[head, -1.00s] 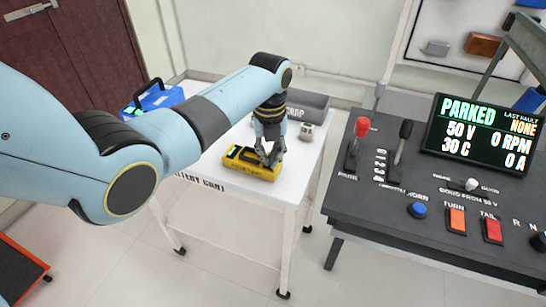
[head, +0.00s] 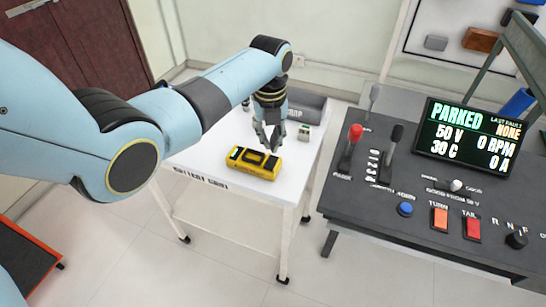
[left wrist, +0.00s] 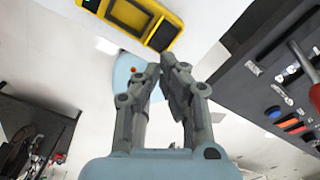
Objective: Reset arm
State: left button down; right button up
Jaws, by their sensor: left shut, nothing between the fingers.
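My left gripper (head: 272,148) hangs above the white cart (head: 205,170), its fingertips drawn together and empty. In the left wrist view the fingertips (left wrist: 166,62) meet with nothing between them. A yellow case with black parts (head: 254,168) lies on the cart, just below and left of the fingers in the head view and apart from them. It also shows at the top of the left wrist view (left wrist: 158,30). My left arm hides the back left part of the cart. My right gripper is not in view.
A grey bin (head: 308,106) and a small light-coloured device (head: 305,132) stand at the cart's back right. A dark control console (head: 360,215) with levers, buttons and a screen reading PARKED (head: 466,137) stands to the right. An orange-edged dark object (head: 25,262) is at lower left.

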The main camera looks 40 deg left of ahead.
pick_arm(q)
jog(key=shift+f, duration=0.1)
jog(key=s+f+n+t+b, duration=0.1)
jog(key=s+f+n+b, duration=1.8)
jog(key=s+f, duration=2.7)
notch_tip(320, 180, down, 3)
jog(key=n, duration=0.8)
jog(key=shift+s+y, duration=0.4)
jog(key=shift+a+r, duration=0.1)
